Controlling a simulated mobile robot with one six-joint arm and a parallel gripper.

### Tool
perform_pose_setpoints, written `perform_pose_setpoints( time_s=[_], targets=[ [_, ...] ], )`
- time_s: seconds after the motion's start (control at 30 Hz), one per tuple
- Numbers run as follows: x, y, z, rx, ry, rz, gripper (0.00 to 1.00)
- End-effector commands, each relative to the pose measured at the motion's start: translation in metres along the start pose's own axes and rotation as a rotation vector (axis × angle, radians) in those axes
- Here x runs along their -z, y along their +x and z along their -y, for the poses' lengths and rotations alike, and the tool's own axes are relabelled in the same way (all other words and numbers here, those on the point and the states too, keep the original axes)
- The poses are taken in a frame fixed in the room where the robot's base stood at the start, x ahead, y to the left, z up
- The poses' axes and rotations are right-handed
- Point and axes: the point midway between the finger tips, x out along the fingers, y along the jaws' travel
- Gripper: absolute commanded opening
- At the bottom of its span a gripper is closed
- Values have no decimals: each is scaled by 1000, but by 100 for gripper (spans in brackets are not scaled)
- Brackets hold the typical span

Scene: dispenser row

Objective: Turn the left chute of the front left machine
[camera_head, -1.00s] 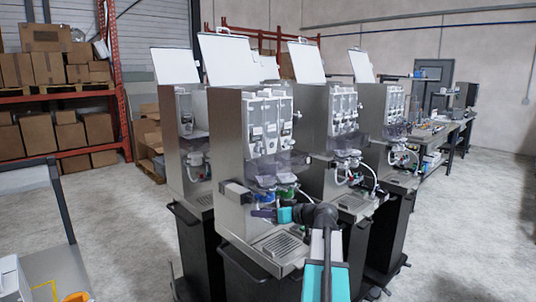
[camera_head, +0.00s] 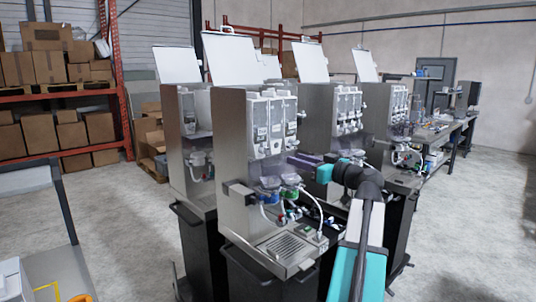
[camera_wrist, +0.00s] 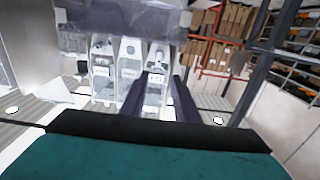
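The nearest machine (camera_head: 232,160), which I take as the front left one, is a steel dispenser with an open white lid and several clear canisters (camera_head: 270,128). Below them are a blue chute part (camera_head: 269,197) on the left and a green one (camera_head: 290,193) on the right, with white tubes. My gripper (camera_head: 303,161) is in the air at the machine's right side, in front of the canisters' lower right and above the chutes. In the wrist view my gripper (camera_wrist: 160,88) shows two dark fingers apart, with nothing seen between them; canisters (camera_wrist: 103,70) lie beyond.
A similar machine (camera_head: 190,120) stands behind to the left, and others (camera_head: 318,125) to the right, close to my arm. A drip tray (camera_head: 284,247) juts out below the chutes. Open floor (camera_head: 470,220) lies to the right; box shelves (camera_head: 60,100) stand at the back left.

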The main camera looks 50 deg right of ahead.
Motion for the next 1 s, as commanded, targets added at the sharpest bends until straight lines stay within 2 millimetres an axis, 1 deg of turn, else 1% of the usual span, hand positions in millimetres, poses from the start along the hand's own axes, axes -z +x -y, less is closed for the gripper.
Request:
perform_pose_setpoints(
  time_s=[0.17,0.37,1.0],
  targets=[
    [1,6,-3,-3,1,0,28],
    [2,25,-3,-3,2,1,28],
    [2,114,-5,-4,1,1,28]
  ],
)
